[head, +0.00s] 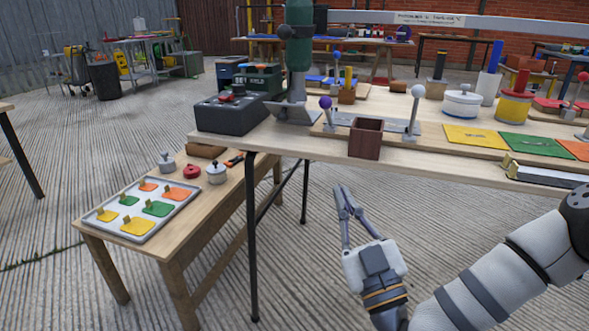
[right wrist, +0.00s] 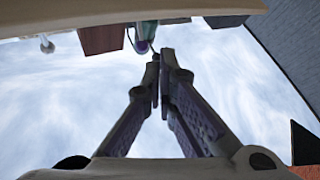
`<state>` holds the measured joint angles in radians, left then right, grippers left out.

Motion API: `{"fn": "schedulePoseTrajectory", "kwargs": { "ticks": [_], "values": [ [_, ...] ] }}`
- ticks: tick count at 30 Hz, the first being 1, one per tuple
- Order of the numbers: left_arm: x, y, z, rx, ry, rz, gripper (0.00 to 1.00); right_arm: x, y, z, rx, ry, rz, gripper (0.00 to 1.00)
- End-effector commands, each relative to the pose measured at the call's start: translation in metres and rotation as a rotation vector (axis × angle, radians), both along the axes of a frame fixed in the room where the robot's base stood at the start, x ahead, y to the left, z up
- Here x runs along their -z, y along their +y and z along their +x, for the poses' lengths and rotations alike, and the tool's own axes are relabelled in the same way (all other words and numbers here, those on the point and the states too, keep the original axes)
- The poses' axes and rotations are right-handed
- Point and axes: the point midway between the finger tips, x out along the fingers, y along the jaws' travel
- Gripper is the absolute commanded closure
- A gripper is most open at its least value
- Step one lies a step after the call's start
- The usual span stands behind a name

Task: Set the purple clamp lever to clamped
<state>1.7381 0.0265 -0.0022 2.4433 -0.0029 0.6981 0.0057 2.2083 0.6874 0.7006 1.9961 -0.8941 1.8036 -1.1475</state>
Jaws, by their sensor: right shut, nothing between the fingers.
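The purple clamp lever (head: 325,103) has a round purple knob on a short rod and stands nearly upright at the front left of the workbench, left of a dark red box (head: 365,139). In the right wrist view its purple knob (right wrist: 140,46) shows just beyond and left of the fingertips. My right gripper (head: 341,188) is shut and empty, below the tabletop's front edge and pointing up. In the right wrist view the gripper's fingertips (right wrist: 157,60) meet, apart from the knob as far as I can tell. My left gripper is not in view.
A white-knobbed lever (head: 417,91) stands to the right and a blue-knobbed one (head: 337,55) behind. A green press column (head: 299,45) and a dark control box (head: 232,110) stand left. The workbench's front edge (head: 420,160) lies above my gripper. A low side table (head: 185,227) is left.

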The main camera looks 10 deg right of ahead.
Motion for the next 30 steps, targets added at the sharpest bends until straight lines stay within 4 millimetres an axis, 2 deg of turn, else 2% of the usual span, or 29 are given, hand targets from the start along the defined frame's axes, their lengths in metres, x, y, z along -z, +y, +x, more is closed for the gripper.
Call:
{"fn": "schedulePoseTrajectory", "kwargs": {
  "ticks": [1,4,13,16,30],
  "values": [
    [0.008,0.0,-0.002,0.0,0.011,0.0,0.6,-0.003,-0.01,0.003,0.039,-0.051,-0.007,1.0],
    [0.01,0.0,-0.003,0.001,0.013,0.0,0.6,-0.018,-0.02,0.003,0.082,-0.115,-0.018,1.0],
    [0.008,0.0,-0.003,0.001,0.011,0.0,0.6,-0.023,-0.02,0.003,0.082,-0.121,-0.018,1.0],
    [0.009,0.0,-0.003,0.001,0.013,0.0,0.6,-0.027,-0.02,0.01,0.083,-0.121,-0.018,1.0],
    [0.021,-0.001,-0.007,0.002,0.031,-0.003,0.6,-0.078,-0.02,0.092,0.082,-0.116,-0.017,1.0]
  ]
}}
